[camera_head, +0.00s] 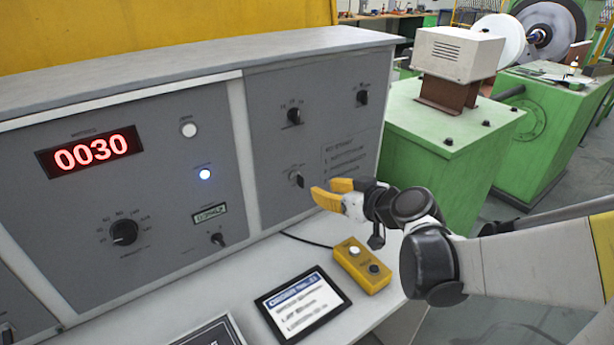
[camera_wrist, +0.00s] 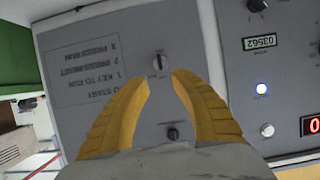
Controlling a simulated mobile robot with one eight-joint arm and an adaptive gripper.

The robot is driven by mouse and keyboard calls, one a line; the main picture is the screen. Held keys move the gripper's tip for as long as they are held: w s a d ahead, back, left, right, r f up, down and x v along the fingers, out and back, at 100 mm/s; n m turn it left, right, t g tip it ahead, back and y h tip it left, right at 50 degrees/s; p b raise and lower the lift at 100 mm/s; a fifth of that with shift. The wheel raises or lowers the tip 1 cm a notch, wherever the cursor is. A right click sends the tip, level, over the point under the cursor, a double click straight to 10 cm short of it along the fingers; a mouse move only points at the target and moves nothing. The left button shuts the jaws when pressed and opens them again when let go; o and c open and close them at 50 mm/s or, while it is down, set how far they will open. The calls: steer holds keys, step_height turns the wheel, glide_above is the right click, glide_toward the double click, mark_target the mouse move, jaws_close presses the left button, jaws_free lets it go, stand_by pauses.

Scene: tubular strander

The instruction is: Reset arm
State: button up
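My gripper (camera_head: 322,188) has yellow fingers and is in front of the grey control panel (camera_head: 272,80), just right of a small key switch (camera_head: 298,179). In the wrist view, which is turned upside down, the two fingertips (camera_wrist: 162,77) are apart with nothing between them. The key switch (camera_wrist: 160,62) shows just beyond the gap between the tips. I cannot tell whether the fingers touch it. My arm reaches in from the right.
A blue light (camera_head: 205,174) is lit. A green machine (camera_head: 450,140) stands right of the panel.

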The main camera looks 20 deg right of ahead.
steer(key=s+a+f+m+g+h, duration=0.1)
steer(key=s+g+h, duration=0.1)
steer(key=s, duration=0.7)
steer(key=s+a+f+m+g+h, duration=0.1)
steer(key=s+a+m+g+h, duration=0.1)
steer(key=s, duration=0.8)
steer(key=shift+s+a+m+g, duration=0.2)
steer(key=shift+m+g, duration=0.1)
steer(key=shift+g, duration=0.5)
